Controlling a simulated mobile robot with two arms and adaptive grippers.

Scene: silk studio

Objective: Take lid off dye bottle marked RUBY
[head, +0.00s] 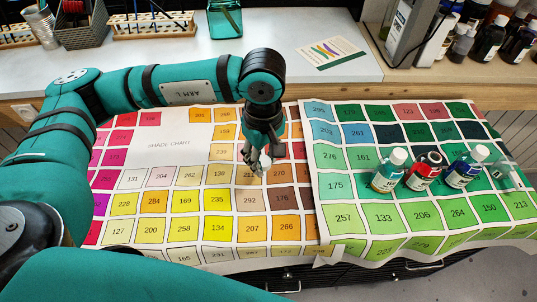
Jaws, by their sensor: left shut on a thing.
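My left gripper (258,166) is over the middle of the shade chart (170,146), pointing down. It is shut on a small white lid (266,162), partly hidden by the fingers. A bottle of red dye (421,174) stands to the right on the chart's green part. Its top looks dark red, with no white lid on it. Its label is too small to read. My right gripper is not in view.
A teal bottle (386,176) with a white lid stands left of the red one, and a blue bottle (463,173) with a white lid stands right of it. A greyish thing (505,172) is farther right. Many dark bottles (489,40) stand at the back right.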

